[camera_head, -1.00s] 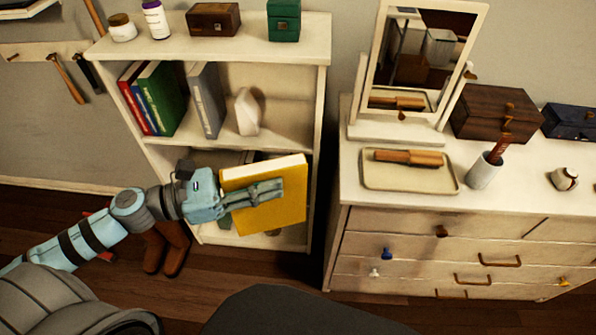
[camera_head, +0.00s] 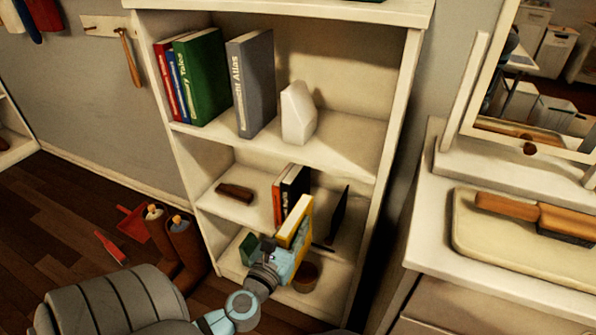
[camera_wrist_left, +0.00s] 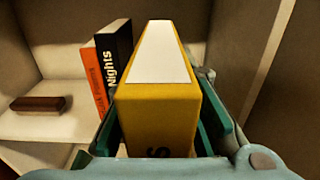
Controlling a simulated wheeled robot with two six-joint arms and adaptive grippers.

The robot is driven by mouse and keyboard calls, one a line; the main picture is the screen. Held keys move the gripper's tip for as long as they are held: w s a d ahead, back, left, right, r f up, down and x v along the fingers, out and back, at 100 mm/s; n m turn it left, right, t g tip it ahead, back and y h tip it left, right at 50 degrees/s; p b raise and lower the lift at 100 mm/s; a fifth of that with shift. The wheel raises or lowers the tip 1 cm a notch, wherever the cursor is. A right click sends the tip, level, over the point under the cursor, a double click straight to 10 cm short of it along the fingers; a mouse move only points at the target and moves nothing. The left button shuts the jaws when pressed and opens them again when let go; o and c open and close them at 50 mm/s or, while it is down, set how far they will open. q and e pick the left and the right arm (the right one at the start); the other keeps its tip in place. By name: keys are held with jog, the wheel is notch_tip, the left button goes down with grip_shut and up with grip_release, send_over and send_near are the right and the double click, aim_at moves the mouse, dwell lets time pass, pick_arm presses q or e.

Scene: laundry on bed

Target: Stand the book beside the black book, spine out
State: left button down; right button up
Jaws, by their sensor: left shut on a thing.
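The yellow book (camera_head: 297,222) is upright between the fingers of my left gripper (camera_head: 284,256), at the front of the shelf's middle compartment. In the left wrist view the yellow book (camera_wrist_left: 157,110) shows its white page edges on top and its spine, with a dark letter, facing me. The black book (camera_head: 296,184) stands on the middle shelf behind and left of it, with an orange-red book (camera_head: 278,200) on its left side. The black book (camera_wrist_left: 117,60) shows the word "Nights" in the left wrist view. Whether the yellow book touches it, I cannot tell. My right gripper is not in view.
A dark upright panel (camera_head: 340,213) stands right of the yellow book. A small brown block (camera_head: 235,192) lies on the left of the same shelf. Below are a green item (camera_head: 248,248) and a brown pot (camera_head: 306,277). The dresser (camera_head: 440,255) stands at right.

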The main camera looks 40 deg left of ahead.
pick_arm(q)
jog(key=shift+y, duration=0.3)
jog(key=x, duration=0.7)
jog(key=shift+a+r, duration=0.1)
jog(key=shift+a, duration=0.05)
jog(key=w+a+f+b, duration=0.1)
jog(key=w+b, duration=0.1)
jog(key=w, duration=0.3)
jog(key=w+a+f+b, duration=0.2)
jog(key=w+b, duration=0.1)
jog(key=w, duration=0.2)
jog(key=shift+a+f, duration=0.25)
jog(key=shift+f, duration=0.1)
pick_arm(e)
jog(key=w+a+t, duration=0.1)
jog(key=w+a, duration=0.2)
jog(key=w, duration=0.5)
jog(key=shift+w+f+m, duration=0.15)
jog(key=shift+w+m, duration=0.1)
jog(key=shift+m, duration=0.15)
pick_arm(q)
jog(key=shift+f, duration=0.1)
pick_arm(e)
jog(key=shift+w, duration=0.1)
pick_arm(q)
jog(key=c, duration=1.7)
grip_release()
jog(key=shift+s, duration=0.1)
jog(key=o, duration=0.3)
jog(key=shift+o, duration=0.2)
